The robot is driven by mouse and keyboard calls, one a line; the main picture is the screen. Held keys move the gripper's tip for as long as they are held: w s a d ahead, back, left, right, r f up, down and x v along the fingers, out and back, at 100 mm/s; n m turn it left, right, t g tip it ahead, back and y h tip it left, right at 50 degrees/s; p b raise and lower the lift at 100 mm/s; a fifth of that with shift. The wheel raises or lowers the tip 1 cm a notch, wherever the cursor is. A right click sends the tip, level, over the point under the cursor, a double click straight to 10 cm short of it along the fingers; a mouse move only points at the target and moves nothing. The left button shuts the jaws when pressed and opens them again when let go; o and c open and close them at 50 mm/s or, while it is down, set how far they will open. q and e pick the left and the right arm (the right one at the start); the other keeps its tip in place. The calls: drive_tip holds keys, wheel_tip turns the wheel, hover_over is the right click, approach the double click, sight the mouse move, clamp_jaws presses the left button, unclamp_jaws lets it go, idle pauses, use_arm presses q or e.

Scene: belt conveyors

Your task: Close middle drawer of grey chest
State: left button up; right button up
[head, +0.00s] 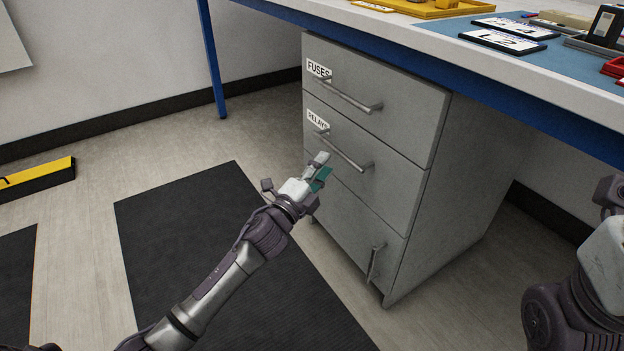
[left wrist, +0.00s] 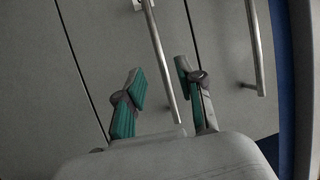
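The grey chest (head: 465,170) stands under the table. Its middle drawer (head: 385,180), labelled RELAYS, looks flush with the chest front. The middle drawer has a metal bar handle (head: 345,152). My left gripper (head: 321,168) is in front of the middle drawer, close to the handle's lower left. In the left wrist view my left gripper (left wrist: 160,74) has its fingers apart, with a bar handle (left wrist: 160,55) showing between them. I cannot tell whether they touch it. My right arm is at the right edge, its fingers out of view.
The top drawer (head: 400,110), labelled FUSES, looks shut. The lowest front (head: 345,225) has an upright handle. The table (head: 440,45) overhangs the chest, with a blue leg (head: 212,60) at left. A dark mat (head: 215,260) lies on the open floor.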

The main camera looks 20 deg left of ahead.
use_arm(q)
drive_tip(key=v, duration=0.5)
drive_tip(key=shift+s, duration=0.1)
